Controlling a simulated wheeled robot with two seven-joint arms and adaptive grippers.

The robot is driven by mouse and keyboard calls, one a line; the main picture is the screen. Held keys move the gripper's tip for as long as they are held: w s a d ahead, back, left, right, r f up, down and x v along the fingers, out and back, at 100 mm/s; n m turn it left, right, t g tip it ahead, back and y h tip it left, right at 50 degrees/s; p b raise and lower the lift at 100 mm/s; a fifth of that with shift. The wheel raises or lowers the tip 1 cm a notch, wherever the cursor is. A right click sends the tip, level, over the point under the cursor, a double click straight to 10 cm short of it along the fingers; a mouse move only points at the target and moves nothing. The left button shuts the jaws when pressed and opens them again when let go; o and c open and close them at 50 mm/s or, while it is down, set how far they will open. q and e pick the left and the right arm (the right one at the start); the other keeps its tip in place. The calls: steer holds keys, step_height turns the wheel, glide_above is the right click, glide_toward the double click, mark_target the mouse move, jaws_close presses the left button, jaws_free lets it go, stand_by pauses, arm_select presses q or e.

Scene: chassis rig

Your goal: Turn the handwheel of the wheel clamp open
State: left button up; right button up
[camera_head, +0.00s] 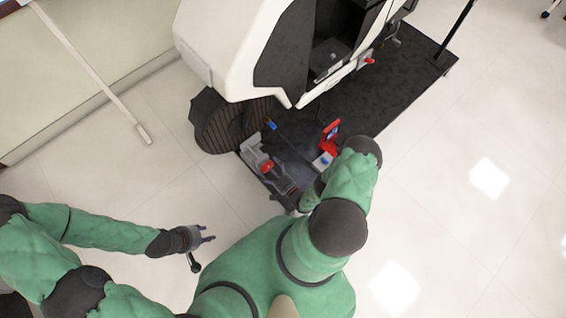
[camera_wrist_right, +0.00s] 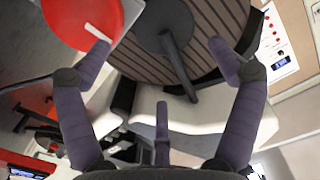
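The wheel clamp (camera_head: 256,158) is a grey device with a small red part, beside the dark ribbed wheel (camera_head: 228,124) of the white vehicle. In the right wrist view a red disc (camera_wrist_right: 72,18) with a white mark shows at upper left, and a dark round plate with a bar (camera_wrist_right: 163,28) stands before the ribbed wheel (camera_wrist_right: 215,14). I cannot tell for certain which is the handwheel. My right gripper (camera_wrist_right: 160,58) is open, its left fingertip overlapping the red disc; contact is unclear. My left gripper (camera_head: 208,236) is open and empty over the floor.
A red and blue device (camera_head: 330,134) stands on the dark platform (camera_head: 385,105) near my right arm, which hides part of the platform's front. The white vehicle body (camera_head: 225,45) rises behind the clamp. Pale floor (camera_head: 470,210) at right is clear.

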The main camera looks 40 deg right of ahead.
steer(key=s+p, duration=0.1)
steer(key=s, duration=0.9)
steer(key=shift+s+d+p, duration=0.2)
steer(key=shift+d+p, duration=0.1)
steer(key=shift+p, duration=0.1)
stand_by(0.4)
steer(key=shift+f, duration=0.1)
stand_by(0.4)
